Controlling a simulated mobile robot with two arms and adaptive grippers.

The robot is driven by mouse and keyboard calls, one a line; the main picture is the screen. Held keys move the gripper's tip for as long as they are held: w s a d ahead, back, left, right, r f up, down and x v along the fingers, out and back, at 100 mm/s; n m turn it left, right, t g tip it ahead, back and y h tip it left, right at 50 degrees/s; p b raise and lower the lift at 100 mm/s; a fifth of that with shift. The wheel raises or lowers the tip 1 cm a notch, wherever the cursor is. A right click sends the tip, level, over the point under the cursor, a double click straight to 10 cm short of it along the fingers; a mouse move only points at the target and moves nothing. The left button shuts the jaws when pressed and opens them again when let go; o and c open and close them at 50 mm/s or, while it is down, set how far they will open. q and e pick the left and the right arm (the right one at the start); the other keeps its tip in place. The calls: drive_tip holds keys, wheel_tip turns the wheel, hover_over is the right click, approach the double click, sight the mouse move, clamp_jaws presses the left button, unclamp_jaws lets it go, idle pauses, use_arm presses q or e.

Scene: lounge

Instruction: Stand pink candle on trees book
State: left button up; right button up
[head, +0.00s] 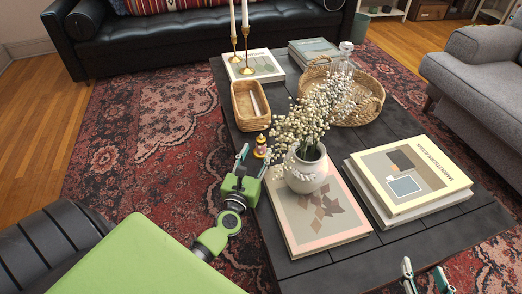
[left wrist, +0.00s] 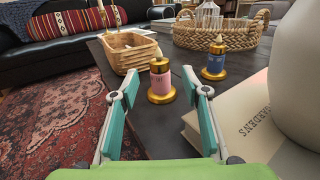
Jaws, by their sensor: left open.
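The pink candle (left wrist: 160,79) stands upright in a gold holder on the dark table; the head view shows its small top (head: 260,146). My left gripper (head: 253,161) is open at the table's left edge. In the left wrist view its fingers (left wrist: 161,84) are spread on both sides of the candle, which appears between or just beyond the tips; contact cannot be told. My right gripper (head: 424,272) shows only its spread fingertips at the lower right, empty. Several books lie on the table; I cannot read which is the trees book.
A blue candle (left wrist: 215,61) stands right of the pink one. A white vase of flowers (head: 306,172) stands on a pink-covered book (head: 325,225). A yellow-covered book (head: 408,178) lies right. A wooden basket (head: 240,117), woven tray (head: 372,112) and brass candlesticks (head: 246,62) stand farther back.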

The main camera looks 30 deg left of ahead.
sight(260, 143)
use_arm(q)
drive_tip(key=x, duration=0.5)
drive_tip(key=shift+a+r, duration=0.1)
drive_tip(key=shift+r, duration=0.1)
clamp_jaws()
